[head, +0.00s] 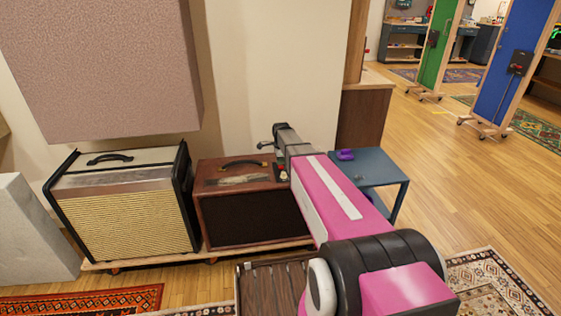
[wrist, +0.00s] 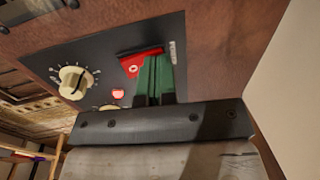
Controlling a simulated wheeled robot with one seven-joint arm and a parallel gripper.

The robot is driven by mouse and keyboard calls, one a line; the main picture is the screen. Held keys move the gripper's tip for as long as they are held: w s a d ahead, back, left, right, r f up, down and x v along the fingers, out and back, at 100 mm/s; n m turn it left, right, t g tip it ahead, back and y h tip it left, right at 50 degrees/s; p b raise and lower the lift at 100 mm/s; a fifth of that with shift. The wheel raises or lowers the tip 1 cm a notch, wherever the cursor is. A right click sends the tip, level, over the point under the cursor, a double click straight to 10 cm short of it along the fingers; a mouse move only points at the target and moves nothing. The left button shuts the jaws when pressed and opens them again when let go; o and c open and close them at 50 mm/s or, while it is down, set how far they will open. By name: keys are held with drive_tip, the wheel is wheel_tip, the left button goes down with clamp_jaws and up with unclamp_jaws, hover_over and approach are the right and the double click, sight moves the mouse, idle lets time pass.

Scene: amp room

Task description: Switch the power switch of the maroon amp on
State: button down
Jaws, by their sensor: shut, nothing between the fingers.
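The maroon amp (head: 222,187) stands against the wall in the head view, a brown-red cabinet with a dark grille and a handle on top. In the wrist view, its dark control panel (wrist: 100,54) carries the red power switch (wrist: 132,68), which has a white round mark. My gripper (wrist: 155,76) is shut and empty, its green fingertips over the right part of the switch and hiding some of it. I cannot tell whether they touch it or which way the switch is set. A small red light (wrist: 118,94) sits below the switch.
A cream knob (wrist: 73,82) is left of the switch, and another is partly hidden by my gripper. A cream-fronted amp (head: 130,215) stands left of the maroon one on a low wooden board. A blue-grey table (head: 375,167) is at the right. The wooden floor beyond is open.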

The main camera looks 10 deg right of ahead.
drive_tip(key=shift+s, duration=0.15)
drive_tip(key=shift+s+r, duration=0.25)
drive_tip(key=shift+s, duration=0.4)
drive_tip(key=shift+r, duration=0.15)
drive_tip(key=shift+r, duration=0.35)
wheel_tip(320, 180, up, 13)
drive_tip(key=w, duration=0.1)
drive_tip(key=shift+w, duration=0.35)
